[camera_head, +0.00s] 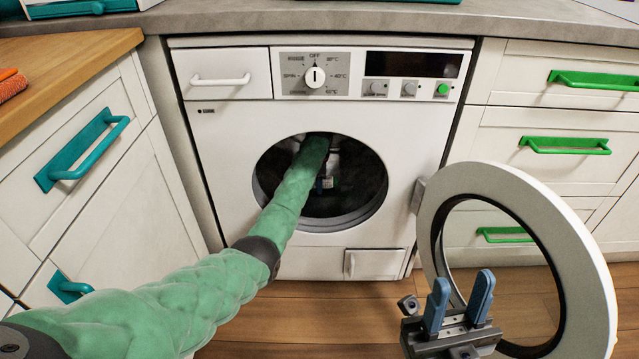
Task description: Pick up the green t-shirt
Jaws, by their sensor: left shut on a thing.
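My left arm reaches through the round door opening of the white dryer (225,150). My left gripper (326,184) is inside the dark drum, small and partly hidden by my own arm. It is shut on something. A small dark green patch by its fingers fits the green t-shirt, but its outline is lost in the shadow. My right gripper (460,290) is at the lower right, in front of the open dryer door. Its two blue fingers stand apart with nothing between them.
The round dryer door (590,262) hangs open to the right of the opening, close to my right gripper. White cabinets with teal handles (85,150) stand left, and drawers with green handles (565,146) right. A grey countertop (330,18) runs above the dryer.

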